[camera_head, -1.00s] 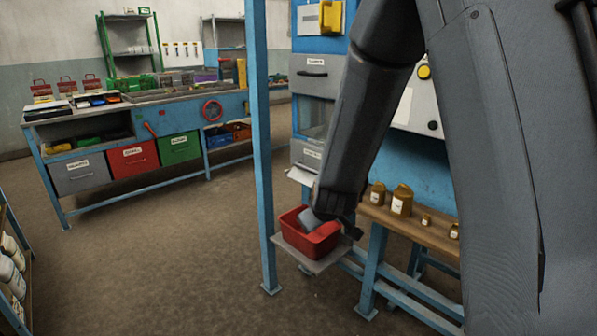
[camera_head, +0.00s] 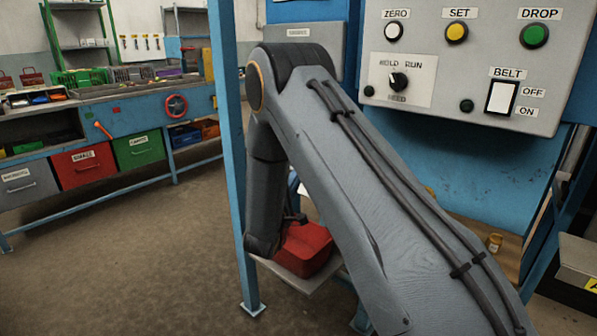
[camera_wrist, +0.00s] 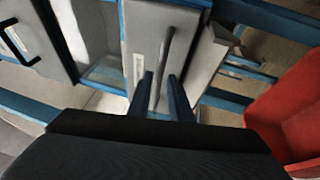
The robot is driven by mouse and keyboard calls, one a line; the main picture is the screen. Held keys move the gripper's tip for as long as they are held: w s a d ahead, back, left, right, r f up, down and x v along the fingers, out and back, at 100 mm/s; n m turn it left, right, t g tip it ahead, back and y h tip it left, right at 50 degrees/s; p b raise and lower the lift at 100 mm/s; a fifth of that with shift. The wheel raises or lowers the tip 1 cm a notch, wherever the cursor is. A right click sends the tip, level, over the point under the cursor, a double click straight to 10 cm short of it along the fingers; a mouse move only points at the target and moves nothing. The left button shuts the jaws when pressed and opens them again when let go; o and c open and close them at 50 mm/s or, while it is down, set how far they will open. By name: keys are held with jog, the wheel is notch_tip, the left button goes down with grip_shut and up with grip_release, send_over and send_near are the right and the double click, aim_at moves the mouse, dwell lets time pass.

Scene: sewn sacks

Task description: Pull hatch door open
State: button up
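In the wrist view, a light grey hatch door (camera_wrist: 145,30) with a small label is straight ahead. A long dark bar handle (camera_wrist: 167,55) runs along it. My gripper (camera_wrist: 162,88) has its two blue-grey fingers apart, one on each side of the handle's near end. I cannot tell whether either finger touches the handle. The door looks shut. In the head view, my arm hides this door and most of my gripper.
A red bin (camera_head: 306,248) stands on a small shelf (camera_head: 298,267) beside my wrist; it also shows in the wrist view (camera_wrist: 290,115). A blue post (camera_head: 228,150) stands close left of my arm. A grey control panel (camera_head: 465,60) is at right. Floor at left is clear.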

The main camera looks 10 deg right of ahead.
jog(key=shift+w+a+x, duration=0.1)
jog(key=shift+a+x, duration=0.05)
jog(key=shift+x, duration=0.65)
jog(key=shift+w+a+x, duration=0.1)
jog(key=shift+a+x, duration=0.1)
jog(key=shift+x, duration=0.6)
jog(key=shift+w+a+x, duration=0.1)
jog(key=shift+a+x, duration=0.05)
jog(key=shift+x, duration=0.65)
grip_shut()
jog(key=shift+d, duration=0.1)
